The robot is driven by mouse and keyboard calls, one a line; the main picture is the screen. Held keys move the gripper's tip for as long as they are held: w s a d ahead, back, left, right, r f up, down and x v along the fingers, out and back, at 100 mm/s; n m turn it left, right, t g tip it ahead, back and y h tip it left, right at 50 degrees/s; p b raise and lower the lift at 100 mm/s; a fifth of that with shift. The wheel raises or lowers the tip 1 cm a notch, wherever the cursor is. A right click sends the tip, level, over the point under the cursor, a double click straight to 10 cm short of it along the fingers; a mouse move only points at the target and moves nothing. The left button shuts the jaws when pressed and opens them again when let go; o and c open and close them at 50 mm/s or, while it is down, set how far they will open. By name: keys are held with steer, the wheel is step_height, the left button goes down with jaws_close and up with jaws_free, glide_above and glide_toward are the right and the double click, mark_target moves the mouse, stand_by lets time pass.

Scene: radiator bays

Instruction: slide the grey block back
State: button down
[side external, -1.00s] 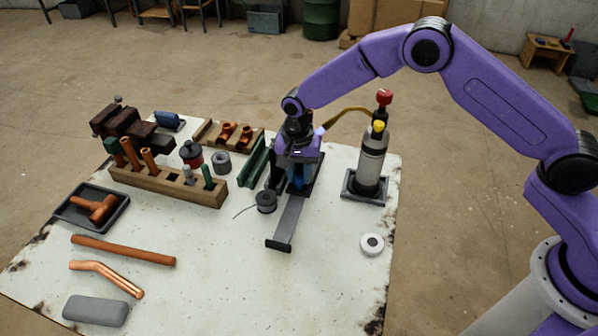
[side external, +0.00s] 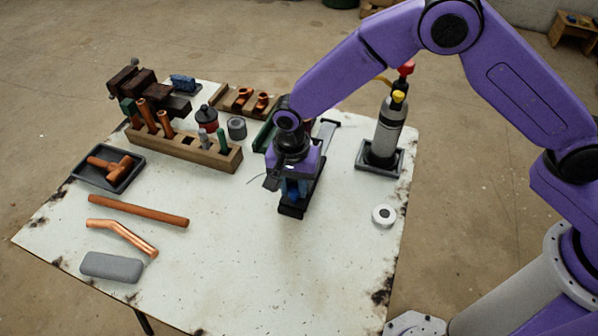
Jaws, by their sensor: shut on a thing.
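My gripper (side external: 291,196) points down at the front end of a dark grey metal rail (side external: 329,128) on the table. It is shut on a block riding on the rail. The gripper hides most of this block; a blue part and a dark base show, and its own colour cannot be told. The rail's far end shows bare behind the gripper, and its front end is largely covered. A separate rounded grey block (side external: 112,267) lies loose at the table's front left, far from my gripper.
A gas torch bottle (side external: 387,134) stands in a tray right of the rail. A white tape roll (side external: 384,215) lies at right. A wooden rack (side external: 185,147) with upright pieces stands left. Copper pipes (side external: 138,211) lie at left. The front middle of the table is clear.

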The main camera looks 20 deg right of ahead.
steer(key=shift+s+a, duration=0.3)
steer(key=c, duration=0.8)
jaws_free()
steer(key=shift+w+d, duration=0.1)
steer(key=shift+r, duration=0.1)
steer(key=shift+r, duration=0.25)
step_height(320, 180, up, 17)
steer(key=shift+w+f, duration=0.1)
